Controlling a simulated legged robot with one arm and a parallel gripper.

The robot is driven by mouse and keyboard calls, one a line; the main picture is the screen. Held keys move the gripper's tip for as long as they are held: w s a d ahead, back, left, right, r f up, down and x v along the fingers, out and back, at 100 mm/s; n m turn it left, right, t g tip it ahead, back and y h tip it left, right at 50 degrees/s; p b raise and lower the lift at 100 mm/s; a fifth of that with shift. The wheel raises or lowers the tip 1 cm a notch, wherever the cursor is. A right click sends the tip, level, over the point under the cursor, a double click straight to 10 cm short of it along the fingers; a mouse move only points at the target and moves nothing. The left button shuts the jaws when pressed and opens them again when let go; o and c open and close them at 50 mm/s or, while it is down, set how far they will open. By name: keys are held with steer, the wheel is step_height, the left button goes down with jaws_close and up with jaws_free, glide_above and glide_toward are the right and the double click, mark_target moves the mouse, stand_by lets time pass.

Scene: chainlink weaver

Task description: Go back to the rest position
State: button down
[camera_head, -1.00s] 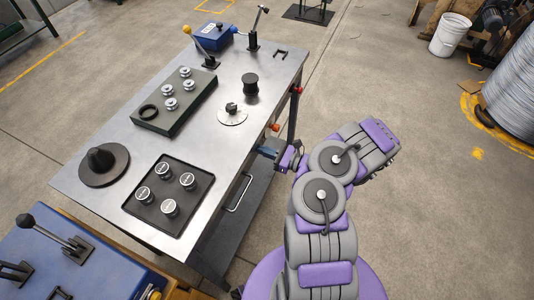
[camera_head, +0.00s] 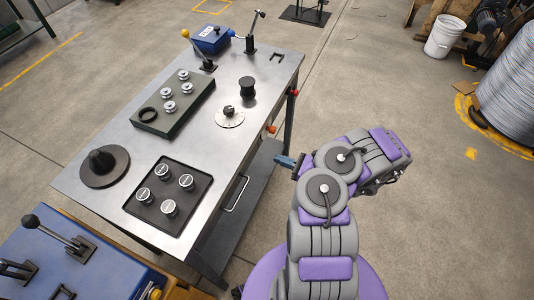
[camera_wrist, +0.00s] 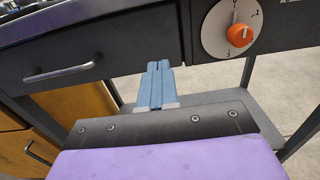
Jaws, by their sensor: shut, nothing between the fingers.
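My gripper (camera_wrist: 155,88) shows in the wrist view as two blue fingers pressed together with nothing between them. In the head view its blue tip (camera_head: 286,162) pokes out at the left of my folded purple and grey arm, beside the right edge of the metal workbench (camera_head: 222,150). The gripper is apart from the bench front. In the wrist view the fingers point toward the dark drawer front, between a drawer handle (camera_wrist: 60,73) on the left and an orange knob (camera_wrist: 239,35) on a white dial to the right.
A blue machine (camera_head: 75,265) stands at lower left.

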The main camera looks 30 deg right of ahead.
steer(key=shift+a+p+v, duration=0.25)
steer(key=shift+p+v, duration=0.25)
steer(key=shift+v, duration=1.95)
steer(key=shift+s+d+r, duration=0.15)
